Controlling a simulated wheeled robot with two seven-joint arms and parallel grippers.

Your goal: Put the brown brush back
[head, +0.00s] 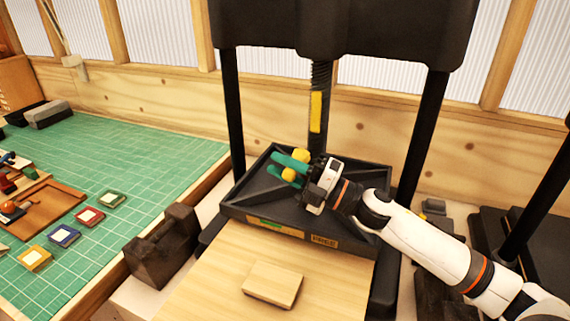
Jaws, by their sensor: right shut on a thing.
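My right gripper (288,169) reaches in from the right over a black tray (240,206) on the press. It is shut on a small yellow thing (300,155) that shows between and above its teal fingers. What this thing is cannot be told. I cannot make out the brown brush for sure. A brown wooden tray (50,216) at the far left, on the green mat (150,150), holds several small tools, too small to tell apart. My left gripper is not in view.
A wooden block (272,284) lies on the board in front of the black tray. A dark block (163,246) stands at the mat's edge. Colored square pads (89,217) lie on the mat. Black posts (424,130) flank the tray under the press head.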

